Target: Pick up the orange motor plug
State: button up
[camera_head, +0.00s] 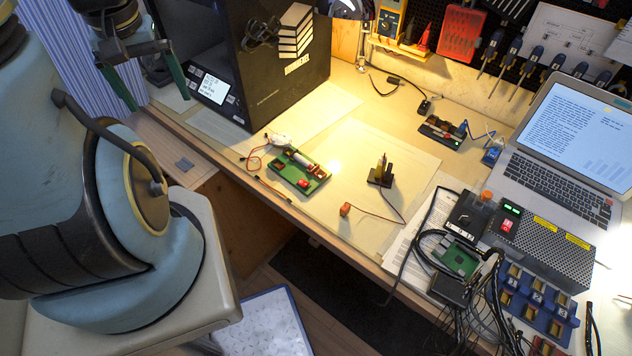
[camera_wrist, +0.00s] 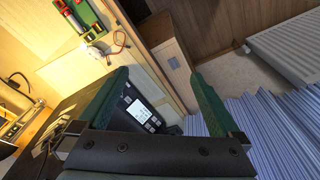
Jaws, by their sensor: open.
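A small orange plug (camera_head: 345,209) lies on the pale mat near the table's front edge. A thin wire runs from it towards a small dark stand (camera_head: 380,179). My gripper (camera_head: 160,102) is at the upper left in the head view, in front of the black printer-like box and far left of the plug. In the wrist view my gripper (camera_wrist: 158,76) shows two green fingers wide apart with nothing between them. The orange plug cannot be made out in the wrist view.
A green circuit board (camera_head: 299,172) with a white motor lies left of the plug. A large black box (camera_head: 270,65) stands behind it. A laptop (camera_head: 560,150), a power supply (camera_head: 540,245) and cables crowd the right. The mat around the plug is mostly clear.

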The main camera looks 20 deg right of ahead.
aim_at(344, 211)
jog(key=k+l+u, duration=0.2)
jog(key=k, duration=0.2)
jog(key=k+l+u, duration=0.2)
jog(key=k, duration=0.2)
jog(key=k+l+u, duration=0.2)
jog(key=k, duration=0.2)
jog(key=j, duration=0.1)
